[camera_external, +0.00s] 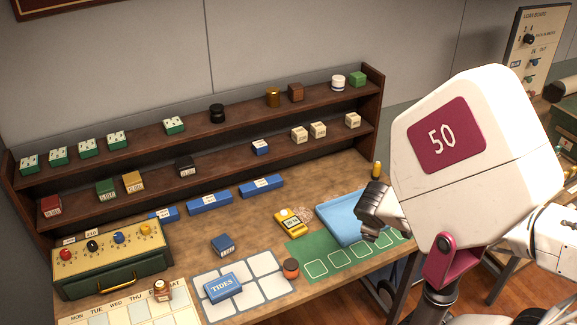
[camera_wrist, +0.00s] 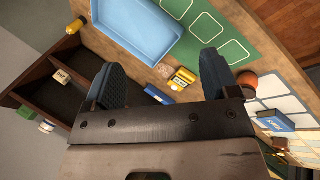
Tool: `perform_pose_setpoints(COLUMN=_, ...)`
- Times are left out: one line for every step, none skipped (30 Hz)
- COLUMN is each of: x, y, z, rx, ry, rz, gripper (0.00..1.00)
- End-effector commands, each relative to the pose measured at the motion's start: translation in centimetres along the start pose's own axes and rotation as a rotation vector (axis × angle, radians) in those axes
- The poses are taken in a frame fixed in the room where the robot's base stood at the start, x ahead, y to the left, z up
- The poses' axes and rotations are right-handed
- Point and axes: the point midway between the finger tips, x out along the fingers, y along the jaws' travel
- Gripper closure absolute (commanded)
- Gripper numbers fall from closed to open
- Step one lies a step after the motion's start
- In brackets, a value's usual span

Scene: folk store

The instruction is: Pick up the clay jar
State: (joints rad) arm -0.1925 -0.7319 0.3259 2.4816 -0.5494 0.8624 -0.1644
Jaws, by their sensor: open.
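A small round reddish-brown jar with a dark top, which looks like the clay jar (camera_external: 291,268), stands on the table between the white grid mat and the green mat. In the wrist view the jar (camera_wrist: 247,82) is just right of the right finger, partly hidden by my gripper. My gripper (camera_wrist: 160,76) has its two dark fingers spread wide with nothing held between them. In the external view my gripper (camera_external: 374,212) hangs above the blue tray, up and to the right of the jar and apart from it.
A blue tray (camera_external: 335,233) lies at the right on the table. A yellow device (camera_external: 290,222) and a blue TIDES box (camera_external: 223,288) are near the jar. A wooden shelf (camera_external: 225,140) with small boxes and jars stands behind. A dial box (camera_external: 110,262) is at the left.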

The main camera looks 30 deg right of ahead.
Motion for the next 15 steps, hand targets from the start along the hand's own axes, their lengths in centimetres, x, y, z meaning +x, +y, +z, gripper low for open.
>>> perform_pose_setpoints(x=0.5, y=-0.3, z=-0.3, rx=-0.081, ry=0.004, rz=0.035, gripper=0.19)
perform_pose_setpoints(x=0.7, y=-0.4, z=-0.5, rx=-0.131, ry=0.006, rz=0.059, gripper=0.19)
perform_pose_setpoints(x=1.1, y=-0.5, z=-0.8, rx=-0.199, ry=0.009, rz=0.09, gripper=0.19)
perform_pose_setpoints(x=1.3, y=-0.7, z=-1.1, rx=-0.248, ry=0.011, rz=0.114, gripper=0.19)
perform_pose_setpoints(x=1.5, y=-0.8, z=-1.3, rx=-0.3, ry=0.014, rz=0.138, gripper=0.19)
perform_pose_setpoints(x=1.8, y=-0.9, z=-1.7, rx=-0.367, ry=0.016, rz=0.17, gripper=0.19)
perform_pose_setpoints(x=2.0, y=-1.1, z=-2.0, rx=-0.419, ry=0.02, rz=0.194, gripper=0.19)
perform_pose_setpoints(x=2.2, y=-1.2, z=-2.3, rx=-0.469, ry=0.023, rz=0.218, gripper=0.19)
perform_pose_setpoints(x=2.5, y=-1.5, z=-2.8, rx=-0.537, ry=0.027, rz=0.25, gripper=0.19)
perform_pose_setpoints(x=2.7, y=-1.6, z=-3.1, rx=-0.588, ry=0.03, rz=0.275, gripper=0.19)
perform_pose_setpoints(x=2.9, y=-1.9, z=-3.5, rx=-0.639, ry=0.033, rz=0.299, gripper=0.19)
perform_pose_setpoints(x=3.1, y=-2.2, z=-4.0, rx=-0.707, ry=0.037, rz=0.331, gripper=0.19)
perform_pose_setpoints(x=3.2, y=-2.5, z=-4.4, rx=-0.758, ry=0.042, rz=0.356, gripper=0.19)
perform_pose_setpoints(x=3.4, y=-2.8, z=-4.8, rx=-0.809, ry=0.046, rz=0.382, gripper=0.19)
perform_pose_setpoints(x=3.6, y=-3.2, z=-5.3, rx=-0.876, ry=0.051, rz=0.415, gripper=0.19)
